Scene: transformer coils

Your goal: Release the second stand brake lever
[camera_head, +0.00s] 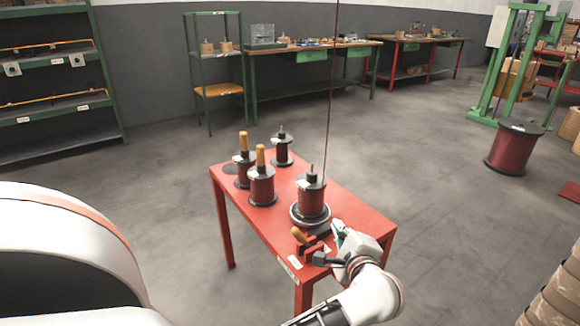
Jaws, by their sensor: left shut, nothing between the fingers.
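A red table (353,210) carries several dark red wire spools. One spool (311,197) sits upright on a round grey stand base (309,217) at the table's near side, with a thin wire rising from it. In front of it is a red bracket with a brake lever that has an orange-brown handle (299,235). My left gripper (339,234) is shut and empty, just right of the lever and beside the stand base. Contact with the lever cannot be told. Which stand counts as second is not clear. My right gripper is not in view.
Two spools with orange handles (262,187) (243,170) and a smaller dark spool (282,150) stand at the table's left and back. A large spool (511,148) stands on the floor at right. The table's right side is clear. Workbenches line the wall.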

